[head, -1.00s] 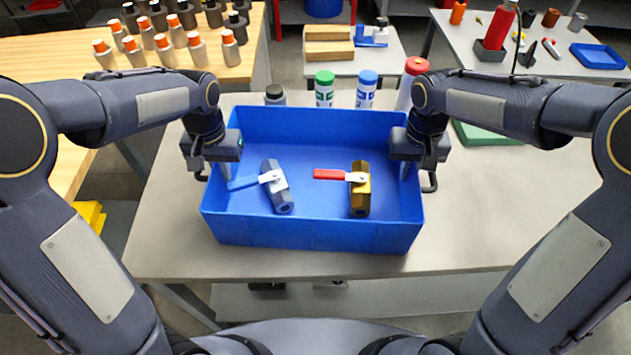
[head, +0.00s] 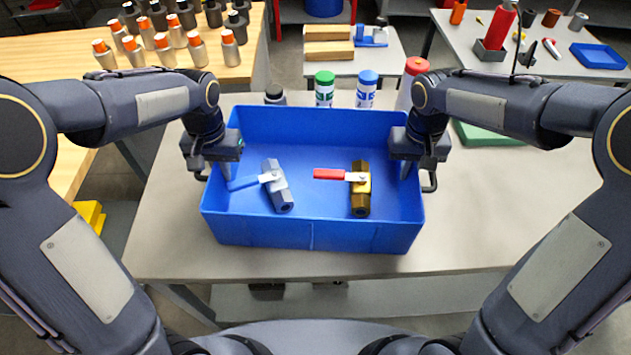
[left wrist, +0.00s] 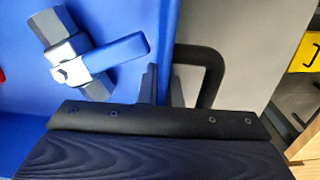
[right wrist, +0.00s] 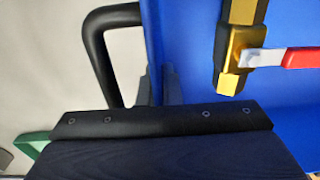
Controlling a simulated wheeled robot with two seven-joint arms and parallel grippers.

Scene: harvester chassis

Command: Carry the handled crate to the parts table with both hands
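The handled crate (head: 262,234) is an open blue box at the middle of the near table (head: 480,230), with a black handle on each short side. The left handle (left wrist: 212,75) and right handle (right wrist: 95,50) show in the wrist views. My left gripper (head: 226,172) straddles the crate's left wall, one finger inside and one between wall and handle, and appears closed on it. My right gripper (head: 404,170) straddles the right wall the same way. Inside lie a grey valve with a blue lever (head: 277,187) and a brass valve with a red lever (head: 360,190).
Several bottles, including a green-capped one (head: 324,90), stand behind the crate. A green mat (head: 487,134) lies at the right. A wooden bench (head: 60,55) with several bottles is back left. Another grey table (head: 550,65) with a blue tray (head: 598,56) is back right.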

